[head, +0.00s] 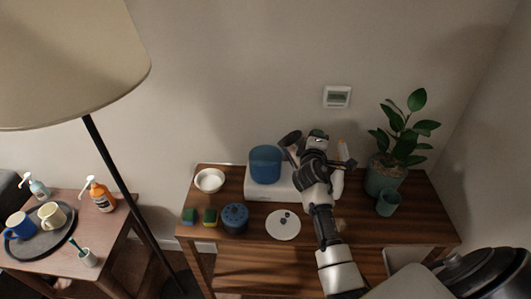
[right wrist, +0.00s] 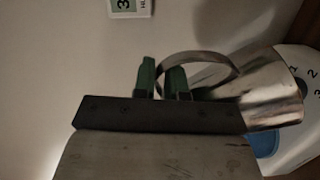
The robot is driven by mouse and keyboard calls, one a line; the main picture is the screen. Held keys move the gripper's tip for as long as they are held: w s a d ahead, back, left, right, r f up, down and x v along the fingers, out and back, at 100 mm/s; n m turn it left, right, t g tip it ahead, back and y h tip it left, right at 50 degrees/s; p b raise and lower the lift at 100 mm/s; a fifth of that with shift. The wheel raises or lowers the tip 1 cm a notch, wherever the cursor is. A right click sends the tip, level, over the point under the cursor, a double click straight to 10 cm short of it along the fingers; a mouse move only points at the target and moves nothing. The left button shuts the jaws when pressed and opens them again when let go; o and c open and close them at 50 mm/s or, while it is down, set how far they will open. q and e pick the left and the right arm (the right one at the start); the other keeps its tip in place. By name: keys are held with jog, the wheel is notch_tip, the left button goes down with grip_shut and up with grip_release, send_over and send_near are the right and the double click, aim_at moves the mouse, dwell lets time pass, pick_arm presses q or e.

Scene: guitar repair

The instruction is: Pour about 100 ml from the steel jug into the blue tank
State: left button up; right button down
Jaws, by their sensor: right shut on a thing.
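The blue tank (head: 265,163) stands upright on a white base (head: 285,187) on the wooden cabinet. My right gripper (head: 311,146) is just right of the tank and above it. In the right wrist view its green fingers (right wrist: 162,78) are shut on the loop handle of the steel jug (right wrist: 265,88). In the head view the jug (head: 291,139) looks dark and tilted, close above the tank's right side. A blue patch, probably the tank (right wrist: 266,144), shows below the jug in the wrist view. The jug's contents and any stream are not visible. My left gripper is out of view.
On the cabinet (head: 390,229) are a white bowl (head: 209,180), two sponges (head: 200,216), a dark blue pot (head: 235,217), a white disc (head: 283,225), a potted plant (head: 384,176) and a green cup (head: 388,202). A floor lamp (head: 70,60) stands left.

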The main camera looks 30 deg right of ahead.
jog(key=shift+w+a+r+n, duration=0.35)
jog(key=shift+n, duration=0.05)
jog(key=shift+w+a+f+n+p, duration=0.1)
jog(key=shift+w+a+n+p, duration=0.25)
jog(key=shift+n, duration=0.25)
jog(key=shift+w+a+r+n+p, duration=0.5)
jog(key=shift+r+n+p, duration=0.2)
jog(key=shift+n+p, duration=0.35)
jog(key=shift+w+a+f+n+p, duration=0.2)
jog(key=shift+w+a+n+p, duration=0.25)
jog(key=shift+n, duration=0.3)
jog(key=shift+w+a+r+n+p, duration=0.5)
jog(key=shift+w+a+n+p, duration=0.05)
jog(key=shift+n+p, duration=0.2)
dwell(0.8)
